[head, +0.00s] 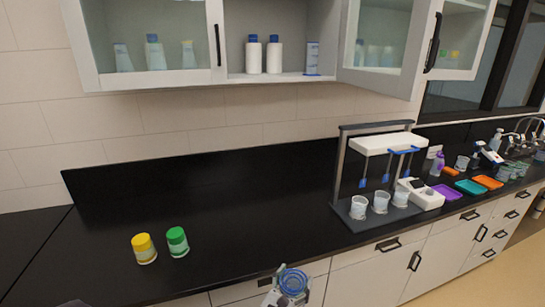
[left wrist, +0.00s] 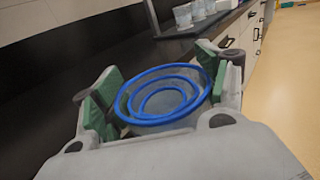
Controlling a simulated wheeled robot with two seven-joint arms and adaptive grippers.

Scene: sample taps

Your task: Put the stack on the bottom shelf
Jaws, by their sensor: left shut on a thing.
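The stack (head: 292,281) is a set of nested clear cups with blue rims. It shows at the bottom centre of the head view, in front of the counter edge. In the left wrist view the stack (left wrist: 165,97) sits upright or nearly so between green-padded fingers. My left gripper (left wrist: 155,100) is shut on it; in the head view the gripper (head: 287,296) is partly cut off by the frame. The bottom shelf (head: 240,77) of the wall cabinet is above and behind the stack, with its middle section open. My right gripper is not in view.
An open glass door (head: 392,45) juts out at right. Yellow (head: 144,248) and green-lidded (head: 177,241) jars and a stirrer stand (head: 343,165) occupy the counter.

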